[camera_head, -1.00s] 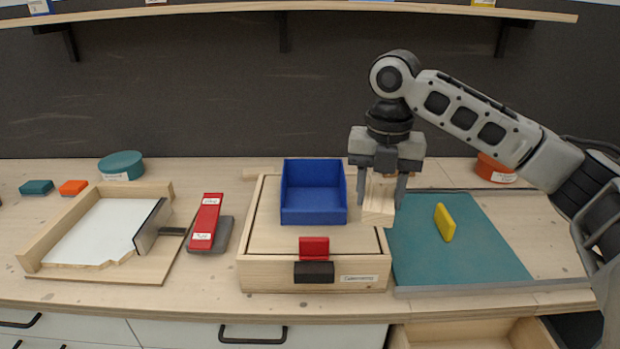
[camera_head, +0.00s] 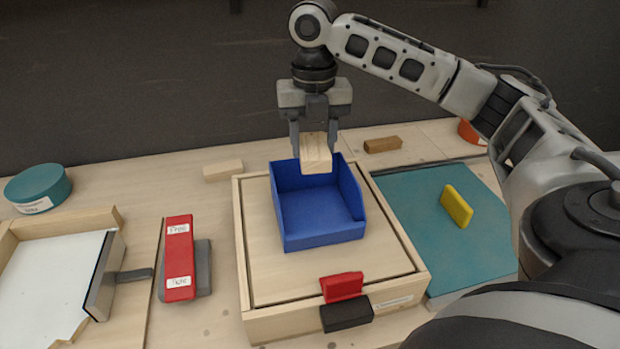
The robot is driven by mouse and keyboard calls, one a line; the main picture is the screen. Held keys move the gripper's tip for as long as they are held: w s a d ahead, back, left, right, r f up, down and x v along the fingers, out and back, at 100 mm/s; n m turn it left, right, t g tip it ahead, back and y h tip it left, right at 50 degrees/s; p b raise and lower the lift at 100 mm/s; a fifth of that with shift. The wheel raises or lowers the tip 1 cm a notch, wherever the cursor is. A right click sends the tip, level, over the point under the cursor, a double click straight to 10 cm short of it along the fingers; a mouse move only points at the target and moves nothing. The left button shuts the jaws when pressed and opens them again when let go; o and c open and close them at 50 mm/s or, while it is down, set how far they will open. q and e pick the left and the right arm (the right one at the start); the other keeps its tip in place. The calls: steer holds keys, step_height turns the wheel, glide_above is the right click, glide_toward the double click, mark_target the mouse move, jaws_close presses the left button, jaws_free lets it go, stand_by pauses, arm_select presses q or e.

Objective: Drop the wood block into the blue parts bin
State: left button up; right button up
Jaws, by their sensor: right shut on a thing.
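The wood block (camera_head: 315,155) is a light, pale-grained piece held between the fingers of my right gripper (camera_head: 314,140). The gripper points down and is shut on it. The block appears over the back part of the blue parts bin (camera_head: 318,212) and covers some of its back wall. The bin is open-topped and stands on the lid of a wooden box (camera_head: 266,262). I see no block inside the bin. My left gripper is out of view.
A red lever block (camera_head: 179,258) is left of the wooden box. A yellow piece (camera_head: 456,206) stands on the teal mat (camera_head: 424,235) at right. A brown block (camera_head: 382,145) and a pale block (camera_head: 223,170) lie behind. A teal round container (camera_head: 38,188) is at far left.

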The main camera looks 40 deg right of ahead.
steer(key=shift+f, duration=2.15)
steer(key=o, duration=1.1)
steer(key=shift+c, duration=0.2)
step_height(320, 180, up, 16)
steer(key=shift+s, duration=0.1)
